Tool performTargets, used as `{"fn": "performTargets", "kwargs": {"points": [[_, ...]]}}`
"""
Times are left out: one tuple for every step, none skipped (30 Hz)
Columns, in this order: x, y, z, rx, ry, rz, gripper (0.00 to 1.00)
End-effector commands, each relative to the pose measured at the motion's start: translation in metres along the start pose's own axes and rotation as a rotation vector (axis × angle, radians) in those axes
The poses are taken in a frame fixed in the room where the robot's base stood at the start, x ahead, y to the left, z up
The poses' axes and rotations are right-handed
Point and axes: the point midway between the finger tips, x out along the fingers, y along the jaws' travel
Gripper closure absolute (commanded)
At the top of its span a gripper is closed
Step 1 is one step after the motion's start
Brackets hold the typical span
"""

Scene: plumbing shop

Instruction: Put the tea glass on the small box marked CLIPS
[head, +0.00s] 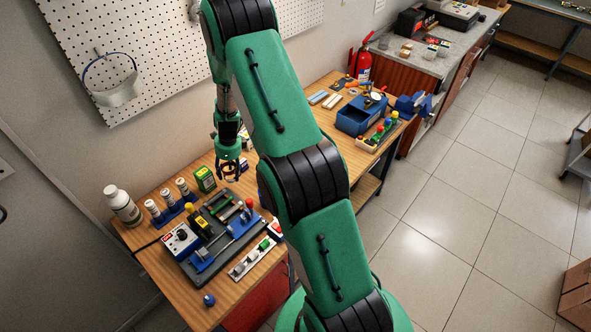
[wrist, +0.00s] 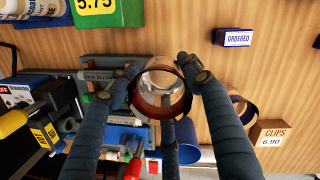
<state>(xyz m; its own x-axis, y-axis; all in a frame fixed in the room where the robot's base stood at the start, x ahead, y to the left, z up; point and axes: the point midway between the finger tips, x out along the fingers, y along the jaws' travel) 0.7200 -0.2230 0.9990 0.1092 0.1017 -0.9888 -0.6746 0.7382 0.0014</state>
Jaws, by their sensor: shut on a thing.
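The tea glass (wrist: 162,80) is a clear round glass with a brownish band, seen from above between my fingers in the wrist view. My gripper (wrist: 165,92) is shut on it, with fingers around its sides. In the head view my gripper (head: 229,168) hangs above the back part of the workbench with the glass (head: 231,175) in it. The small box marked CLIPS (wrist: 270,133), brown with a white label reading 6.90, stands at the right in the wrist view, apart from the glass. I cannot make out this box in the head view, where my arm covers part of the bench.
A dark blue ring-shaped item (wrist: 243,110) lies between the glass and the CLIPS box. A blue box marked ORDERED (wrist: 232,38) and a green box marked 5.75 (wrist: 105,14) stand nearby. Bare wood shows around the ORDERED box.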

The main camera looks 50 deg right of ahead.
Motion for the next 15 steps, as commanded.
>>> {"fn": "performTargets", "kwargs": {"points": [[-0.009, -0.001, 0.002, -0.001, -0.001, -0.003, 0.79], [-0.014, -0.001, 0.003, -0.001, -0.001, -0.004, 0.79], [-0.018, -0.001, 0.003, -0.001, -0.001, -0.003, 0.79], [-0.021, -0.001, 0.004, 0.000, -0.001, -0.003, 0.79], [-0.025, -0.001, 0.004, 0.000, -0.001, -0.003, 0.79], [-0.031, -0.001, 0.005, 0.000, -0.001, -0.003, 0.79], [-0.035, -0.001, 0.006, 0.000, -0.002, -0.003, 0.79], [-0.040, -0.001, 0.006, 0.000, -0.002, -0.004, 0.79], [-0.045, -0.001, 0.007, 0.000, -0.001, -0.003, 0.79], [-0.047, -0.001, 0.007, 0.000, -0.001, -0.002, 0.79], [-0.050, -0.001, 0.008, 0.000, -0.001, -0.002, 0.79], [-0.053, -0.001, 0.008, 0.000, -0.001, -0.002, 0.79], [-0.056, -0.001, 0.009, 0.000, -0.001, -0.002, 0.79], [-0.059, -0.001, 0.009, 0.000, -0.001, -0.002, 0.79], [-0.062, -0.001, 0.010, 0.000, -0.001, -0.003, 0.79]]}}
